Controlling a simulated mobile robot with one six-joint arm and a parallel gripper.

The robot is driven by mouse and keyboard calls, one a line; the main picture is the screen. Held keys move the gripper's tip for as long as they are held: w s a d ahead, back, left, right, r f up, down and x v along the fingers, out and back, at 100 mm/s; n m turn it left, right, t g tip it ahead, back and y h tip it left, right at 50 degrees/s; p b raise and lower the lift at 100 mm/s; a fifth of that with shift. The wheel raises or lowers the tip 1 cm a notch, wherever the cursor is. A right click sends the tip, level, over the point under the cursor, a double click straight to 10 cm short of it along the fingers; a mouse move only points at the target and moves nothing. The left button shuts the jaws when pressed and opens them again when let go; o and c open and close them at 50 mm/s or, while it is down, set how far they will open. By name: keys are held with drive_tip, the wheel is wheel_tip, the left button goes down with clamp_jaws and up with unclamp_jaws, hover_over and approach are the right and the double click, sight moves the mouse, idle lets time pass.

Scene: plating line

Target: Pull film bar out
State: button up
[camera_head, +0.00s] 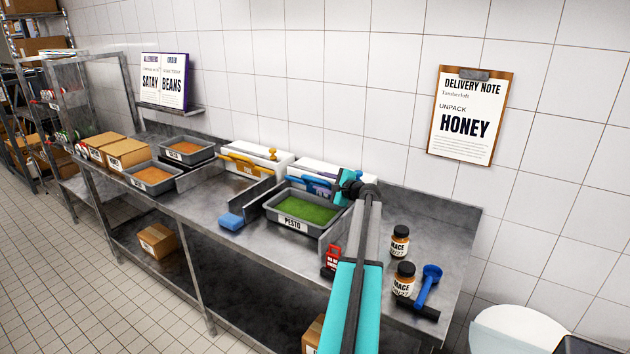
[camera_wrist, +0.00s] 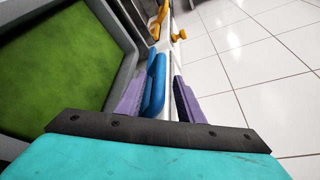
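The blue film bar (camera_head: 310,184) is on the front of the right-hand white dispenser box (camera_head: 312,168), behind the pesto tray. My gripper (camera_head: 322,187) reaches over the tray to that bar, and my teal arm covers the box's right part. In the wrist view, the blue bar (camera_wrist: 155,84) lies between the two purple fingers of my gripper (camera_wrist: 160,95). The left finger is close to the bar; a gap shows between the bar and the right finger. The fingers are open around it. Whether the left finger touches the bar, I cannot tell.
The pesto tray (camera_head: 269,209) stands just in front of the box, between metal dividers. A second white box with a yellow bar (camera_head: 245,163) is to the left.

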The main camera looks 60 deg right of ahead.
drive_tip(key=shift+p+x, duration=0.3)
drive_tip(key=shift+x, duration=1.15)
